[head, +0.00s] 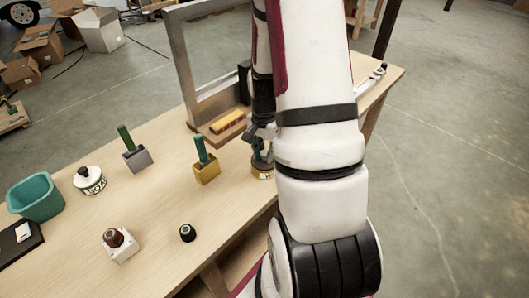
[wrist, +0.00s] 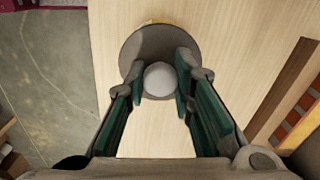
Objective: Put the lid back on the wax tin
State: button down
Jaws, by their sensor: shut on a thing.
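My gripper (head: 262,141) is over the table's near right part, partly hidden by my arm. In the wrist view my gripper (wrist: 160,82) is shut on the pale round knob of a grey disc-shaped lid (wrist: 150,44), with a finger on each side. A yellow-brown tin with a white label (head: 263,174) stands below my gripper in the head view. A thin yellow edge, probably this tin, shows past the lid's far rim in the wrist view (wrist: 168,21). The lid covers most of what is beneath it. I cannot tell whether the lid touches the tin.
A yellow block with a green-handled tool (head: 206,172) stands left of my gripper. A grey block with a tool (head: 136,158), a white labelled pot (head: 90,181) and a teal bin (head: 36,196) stand farther left. A metal frame (head: 185,75) rises behind.

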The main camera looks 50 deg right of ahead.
dwell(0.4)
jog(key=c, duration=0.8)
grip_release()
jog(key=shift+r+p, duration=1.1)
jog(key=shift+r, duration=1)
jog(key=shift+r+p, duration=0.55)
jog(key=shift+r, duration=0.85)
grip_shut()
